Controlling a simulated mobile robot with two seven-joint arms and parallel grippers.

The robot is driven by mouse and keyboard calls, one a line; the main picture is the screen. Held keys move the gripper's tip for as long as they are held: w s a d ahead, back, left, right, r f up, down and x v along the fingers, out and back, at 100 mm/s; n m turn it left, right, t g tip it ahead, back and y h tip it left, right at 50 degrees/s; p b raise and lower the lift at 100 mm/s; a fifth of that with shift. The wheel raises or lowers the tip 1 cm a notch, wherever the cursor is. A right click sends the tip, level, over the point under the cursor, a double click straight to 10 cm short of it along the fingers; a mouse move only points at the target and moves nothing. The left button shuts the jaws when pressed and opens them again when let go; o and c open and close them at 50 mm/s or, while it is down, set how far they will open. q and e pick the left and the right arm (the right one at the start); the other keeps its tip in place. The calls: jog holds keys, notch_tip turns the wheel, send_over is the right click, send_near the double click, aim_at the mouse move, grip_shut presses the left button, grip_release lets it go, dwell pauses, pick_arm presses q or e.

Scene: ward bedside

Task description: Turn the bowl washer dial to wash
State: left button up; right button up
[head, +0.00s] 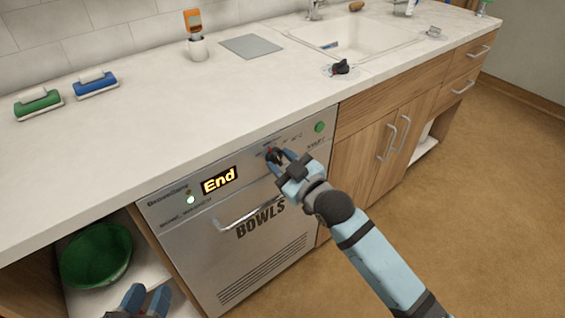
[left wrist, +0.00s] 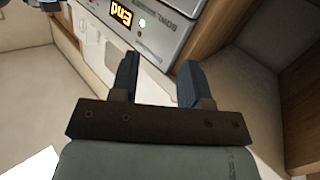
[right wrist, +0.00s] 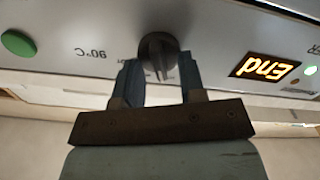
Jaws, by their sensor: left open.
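The bowl washer (head: 265,250) is a steel front under the counter, marked BOWLS, with a lit display (head: 219,180) reading "End". Its dark round dial (head: 273,155) is on the upper panel, partly hidden by my right gripper (head: 283,160). In the right wrist view the dial (right wrist: 158,52) sits between the tips of my right gripper (right wrist: 158,68), which look open, one on each side; I cannot tell whether they touch it. The dial's setting is not readable. My left gripper (head: 146,298) is open and empty, low in front of the open shelf.
A green button (head: 320,127) is right of the dial, and a bar handle (head: 245,215) crosses the washer door. A green bowl (head: 96,256) sits on the shelf at left. Brushes, a thermometer holder and a sink (head: 350,35) are on the counter above.

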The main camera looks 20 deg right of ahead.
grip_shut()
pick_arm(q)
jog(key=shift+f, duration=0.1)
pick_arm(e)
jog(key=shift+p, duration=0.45)
jog(key=m+p, duration=0.1)
jog(key=p, duration=0.1)
jog(key=m+p, duration=0.1)
jog(key=shift+r+m+p, duration=0.25)
jog(key=shift+m+p, duration=0.95)
jog(key=shift+p, duration=0.2)
jog(key=m+p, duration=0.3)
jog(key=shift+d+f, duration=0.1)
jog(key=shift+f, duration=0.1)
jog(key=shift+f+m, duration=0.1)
jog(key=shift+m, duration=0.2)
pick_arm(q)
jog(key=s+a+f+g+y, duration=0.2)
jog(key=a+f+g, duration=0.2)
jog(key=f, duration=0.1)
jog(key=shift+s+f+y, duration=0.35)
jog(key=shift+s+y, duration=0.05)
